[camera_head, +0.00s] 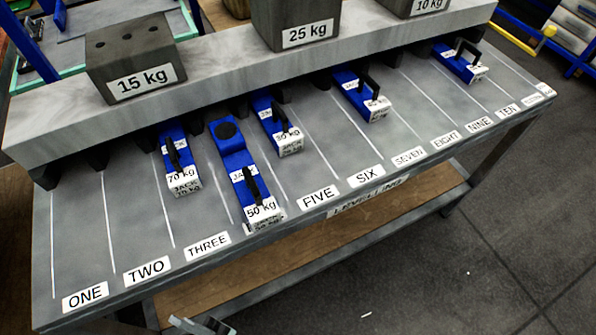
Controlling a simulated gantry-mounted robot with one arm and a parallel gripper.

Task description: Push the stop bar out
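A long grey beam (225,72) runs across the back of the grey slotted bench (75,240). It may be the stop bar, but no label confirms that. Blue jacks with black handles lie in several lanes and reach toward the beam. The 50 kg jack (235,160) in lane four sticks out farthest to the front and has a round black pad on top. The 70 kg jack (172,140) is in lane three, and the 30 kg jack (264,108) is just right of the 50 kg jack.
Dark blocks marked 15 kg (133,55), 25 kg (296,18) and 10 kg (412,4) rest on the beam. More blue jacks (350,84) (452,62) lie to the right. A pale object (205,326), cut off, shows at the bottom edge. The floor at right is clear.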

